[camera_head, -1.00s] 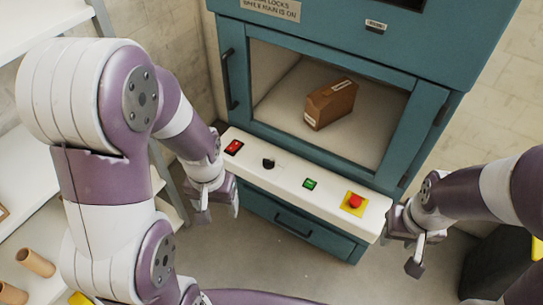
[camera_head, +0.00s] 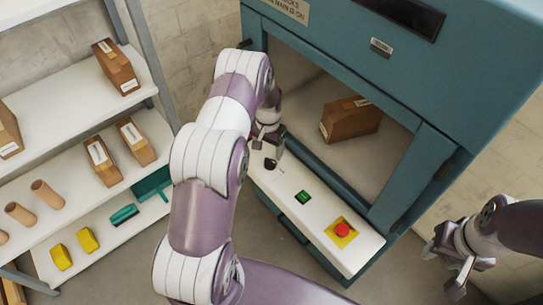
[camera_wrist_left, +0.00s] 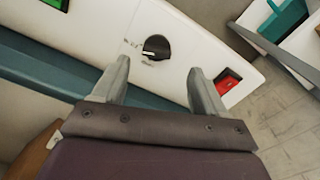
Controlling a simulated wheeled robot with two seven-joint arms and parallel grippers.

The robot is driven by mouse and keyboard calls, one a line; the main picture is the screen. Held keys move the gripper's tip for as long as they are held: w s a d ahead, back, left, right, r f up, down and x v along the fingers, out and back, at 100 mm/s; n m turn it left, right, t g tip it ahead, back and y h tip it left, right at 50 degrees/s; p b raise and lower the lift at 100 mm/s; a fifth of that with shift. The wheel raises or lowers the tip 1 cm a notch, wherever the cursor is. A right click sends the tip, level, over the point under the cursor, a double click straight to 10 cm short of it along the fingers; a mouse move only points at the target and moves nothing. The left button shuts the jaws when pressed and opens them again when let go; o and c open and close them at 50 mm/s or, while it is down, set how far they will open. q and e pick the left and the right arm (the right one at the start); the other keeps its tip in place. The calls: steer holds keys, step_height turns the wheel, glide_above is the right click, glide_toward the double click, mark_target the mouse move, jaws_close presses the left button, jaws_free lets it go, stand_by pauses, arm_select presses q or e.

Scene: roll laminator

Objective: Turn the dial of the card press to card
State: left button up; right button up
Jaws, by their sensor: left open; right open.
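The card press (camera_head: 410,85) is a teal cabinet with a white control panel (camera_head: 325,250). The black dial (camera_head: 270,164) is on the panel. In the left wrist view, the dial (camera_wrist_left: 155,47) has a white pointer line and small marks beside it, too small to read. My left gripper (camera_head: 268,142) is over the panel beside the dial. In the left wrist view its open fingers (camera_wrist_left: 158,70) point toward the dial, which shows just beyond and between the tips, with no visible contact. My right gripper (camera_head: 447,268) is open and empty, right of the panel.
A red switch (camera_wrist_left: 228,82) lies beside one left finger. A green button (camera_head: 303,196) and a red stop button (camera_head: 342,229) on yellow are further along the panel. A brown box (camera_head: 350,119) sits in the press. Shelves (camera_head: 75,105) with boxes and tubes stand left.

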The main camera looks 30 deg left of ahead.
mark_target(270, 161)
arm_select(q)
steer(key=f, duration=0.5)
steer(key=shift+w+d+f, duration=0.15)
steer(key=shift+w+d, duration=0.2)
steer(key=shift+s+a+f, duration=0.2)
steer(key=shift+f, duration=0.2)
steer(key=shift+w, duration=0.1)
steer(key=c, duration=1.1)
steer(key=shift+o, duration=0.2)
steer(key=shift+d, duration=0.1)
arm_select(e)
steer(key=shift+w+d+r, duration=0.15)
steer(key=shift+w+d, duration=0.15)
